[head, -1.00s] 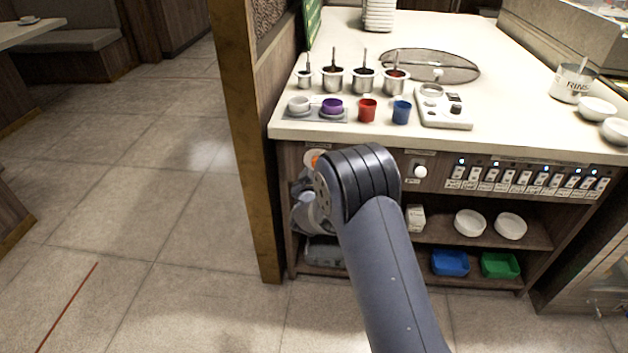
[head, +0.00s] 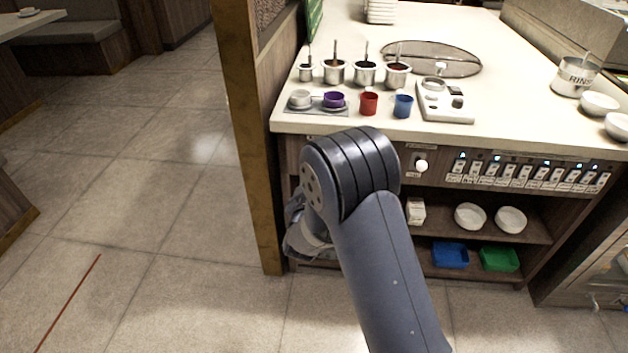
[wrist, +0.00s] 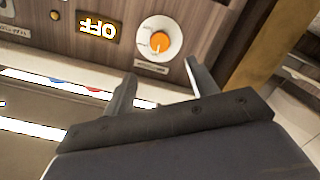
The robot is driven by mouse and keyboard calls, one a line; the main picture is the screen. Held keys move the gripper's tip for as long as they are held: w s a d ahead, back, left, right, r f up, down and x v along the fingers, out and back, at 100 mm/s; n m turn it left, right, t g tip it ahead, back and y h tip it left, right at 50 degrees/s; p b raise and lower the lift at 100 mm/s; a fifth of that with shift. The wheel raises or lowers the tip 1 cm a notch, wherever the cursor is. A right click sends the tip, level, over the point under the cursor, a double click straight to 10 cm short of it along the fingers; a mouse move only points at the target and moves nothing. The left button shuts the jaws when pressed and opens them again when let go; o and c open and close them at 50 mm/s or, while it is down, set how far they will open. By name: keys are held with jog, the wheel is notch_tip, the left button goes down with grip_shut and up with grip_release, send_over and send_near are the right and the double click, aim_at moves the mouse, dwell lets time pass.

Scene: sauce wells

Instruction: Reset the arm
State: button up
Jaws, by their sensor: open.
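My gripper (wrist: 160,92) shows in the wrist view with its two fingers spread apart and nothing between them. How far the fingertips are from the panel I cannot tell. In the head view my arm's dark elbow and grey link cover the middle of the counter front, and the fingertips are hidden behind them.
On the counter (head: 520,110) stand several sauce wells (head: 366,75), a purple cup (head: 334,100), a red cup (head: 368,104), a blue cup (head: 403,106) and a white device (head: 443,101). Shelves below hold bowls (head: 470,216), a blue tray (head: 450,255) and a green tray (head: 499,258). A wooden post (head: 246,140) stands left; open floor lies beyond it.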

jog(key=shift+w, duration=0.1)
jog(key=w+f+b, duration=0.1)
jog(key=w, duration=0.9)
jog(key=shift+w+d, duration=0.2)
jog(key=shift+w, duration=0.1)
jog(key=shift+s+r, duration=0.1)
jog(key=s+p, duration=0.1)
jog(key=s, duration=0.9)
jog(key=w+m+t+y+b, duration=0.1)
jog(key=w+m+b, duration=0.6)
jog(key=m, duration=0.9)
jog(key=shift+w+d+f+m+y+b, duration=0.2)
jog(key=shift+w+m+y+b, duration=0.15)
jog(key=shift+w, duration=0.9)
